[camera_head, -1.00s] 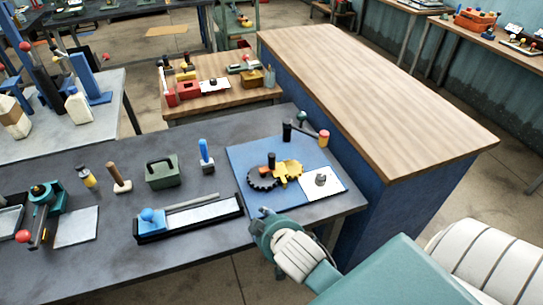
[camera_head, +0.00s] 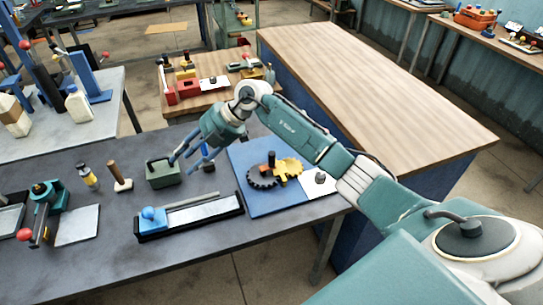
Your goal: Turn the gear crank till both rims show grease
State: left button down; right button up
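The gear set sits on a blue board (camera_head: 255,206) at the right of the grey bench. It has a black gear (camera_head: 262,178) and a yellow gear (camera_head: 290,166) side by side, with a dark upright knob (camera_head: 271,158) by them. Grease on the rims is too small to tell. My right arm reaches over the board's back right part and hides the crank handle there. My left gripper is out of view.
A black tray (camera_head: 190,217) with a blue knob lies in front. A higher wooden-topped counter (camera_head: 370,90) stands behind my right arm.

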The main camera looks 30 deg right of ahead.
jog(key=s+d+m+g+h, duration=0.25)
jog(key=d+h, duration=0.35)
jog(key=d, duration=1)
notch_tip(320, 180, up, 2)
jog(key=m+g+h, duration=0.2)
jog(key=m, duration=0.2)
send_over(272, 153)
jog(key=shift+r+n, duration=0.15)
jog(key=shift+n, duration=0.1)
jog(key=shift+s+f, duration=0.15)
jog(key=shift+f, duration=0.1)
notch_tip(272, 153, down, 8)
jog(key=p, duration=0.3)
jog(key=shift+f, duration=0.25)
jog(key=shift+f+p, duration=0.3)
jog(key=shift+f, duration=0.6)
jog(key=shift+c, duration=0.5)
grip_shut()
